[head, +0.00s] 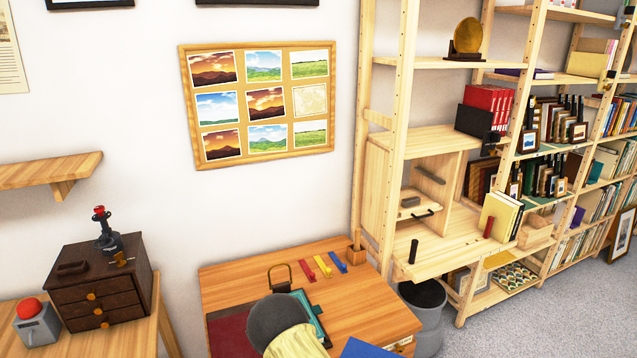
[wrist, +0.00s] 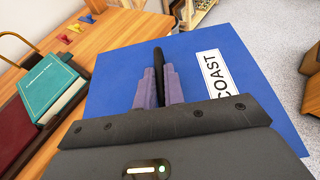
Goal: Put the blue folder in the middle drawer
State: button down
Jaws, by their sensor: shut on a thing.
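The blue folder (wrist: 120,80) with a white label reading COAST fills much of the wrist view; its corner also shows at the bottom edge of the head view (head: 366,349). My gripper (wrist: 160,75) is shut on the folder, with a narrow dark piece between its fingers.
A teal book (wrist: 50,88) lies on a dark red surface on the desk. Coloured clips (head: 322,265) and a pen holder (head: 355,251) sit at its back. A grey bin (head: 428,318) and a wooden shelf unit (head: 395,150) stand to the right.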

jog(key=shift+w+d+f+n+y, duration=0.25)
jog(key=shift+w+f+n+y, duration=0.05)
jog(key=shift+w, duration=0.25)
jog(key=shift+w+f+n+t+y, duration=0.4)
jog(key=shift+f+n+y, duration=0.2)
jog(key=shift+n+y, duration=0.25)
jog(key=shift+w+a+f+n+y, duration=0.1)
jog(key=shift+f+n+y, duration=0.3)
jog(key=shift+y, duration=0.15)
jog(key=shift+w+a+f+n+y, duration=0.1)
jog(key=shift+f+n+y, duration=0.25)
jog(key=shift+y, duration=0.15)
jog(key=shift+s+a+f+n+y, duration=0.15)
jog(key=shift+f+n+y, duration=0.15)
jog(key=shift+n, duration=0.1)
jog(key=shift+s+f+n+t+y, duration=0.1)
jog(key=shift+f+n+t+y, duration=0.25)
jog(key=shift+y, duration=0.25)
jog(key=shift+d, duration=0.2)
